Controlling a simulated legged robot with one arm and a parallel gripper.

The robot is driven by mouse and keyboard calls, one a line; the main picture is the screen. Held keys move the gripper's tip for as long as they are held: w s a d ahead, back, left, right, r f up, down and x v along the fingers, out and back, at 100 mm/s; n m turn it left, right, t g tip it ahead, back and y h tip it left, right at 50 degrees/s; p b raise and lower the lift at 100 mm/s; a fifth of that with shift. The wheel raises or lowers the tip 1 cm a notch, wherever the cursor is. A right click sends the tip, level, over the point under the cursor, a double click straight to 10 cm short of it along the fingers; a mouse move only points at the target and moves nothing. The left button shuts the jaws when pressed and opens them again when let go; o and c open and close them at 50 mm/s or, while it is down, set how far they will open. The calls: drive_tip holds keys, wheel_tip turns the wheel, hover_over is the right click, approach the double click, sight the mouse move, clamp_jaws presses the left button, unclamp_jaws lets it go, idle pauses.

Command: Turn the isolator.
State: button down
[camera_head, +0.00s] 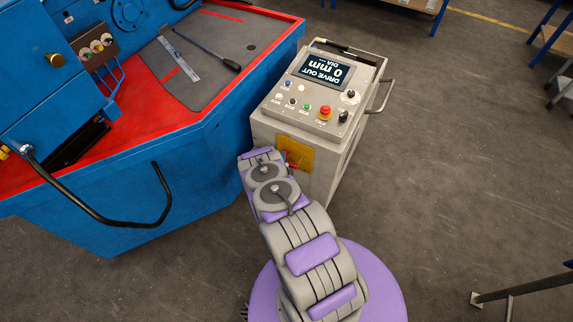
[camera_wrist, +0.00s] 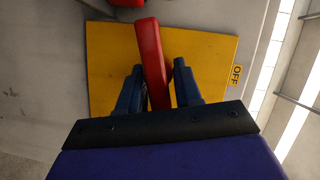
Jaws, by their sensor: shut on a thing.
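The isolator is a red handle (camera_wrist: 149,52) on a yellow plate (camera_wrist: 205,52) in the wrist view. An "OFF" label (camera_wrist: 237,74) is at the plate's right edge. The handle stands nearly upright in the picture, tilted slightly. My gripper (camera_wrist: 158,82) has its two dark blue fingers on either side of the handle and is shut on it. In the head view the yellow plate (camera_head: 295,153) is on the front of the grey control cabinet (camera_head: 262,134), with a bit of the red handle (camera_head: 291,166) showing. My arm hides much of that area and the gripper there.
A side handle (camera_head: 383,97) sticks out right. A blue machine (camera_head: 90,210) stands close on the left. The floor (camera_head: 460,150) at right is mostly clear.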

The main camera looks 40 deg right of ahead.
drive_tip(key=shift+s+f+m+t+b, duration=0.25)
drive_tip(key=shift+m+t+b, duration=0.15)
drive_tip(key=shift+m, duration=0.3)
drive_tip(key=c, duration=1)
unclamp_jaws()
drive_tip(key=shift+c, duration=0.2)
drive_tip(key=shift+w, duration=0.1)
